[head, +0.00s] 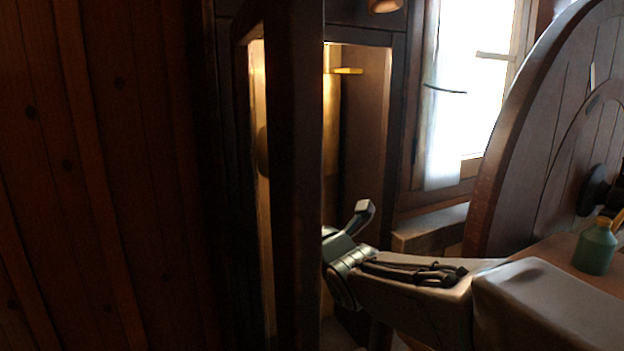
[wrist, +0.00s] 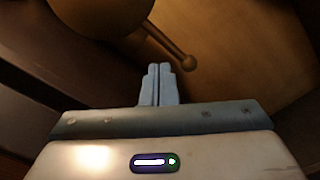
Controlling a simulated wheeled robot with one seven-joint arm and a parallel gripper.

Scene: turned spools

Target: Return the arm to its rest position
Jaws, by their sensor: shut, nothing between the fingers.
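My gripper (wrist: 158,72) shows in the wrist view with its two pale blue fingers pressed together and nothing between them. In the head view my arm (head: 420,300) reaches in from the lower right toward a tall dark cabinet (head: 397,130). The arm's far end passes behind a dark upright panel (head: 295,170), so the gripper itself cannot be seen there.
The cabinet's lit interior holds a yellow bar-like thing (head: 348,71). A plank wall (head: 100,180) fills the left. A bright window (head: 470,90), a large round wooden piece (head: 515,150) and a green bottle (head: 595,248) are at the right.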

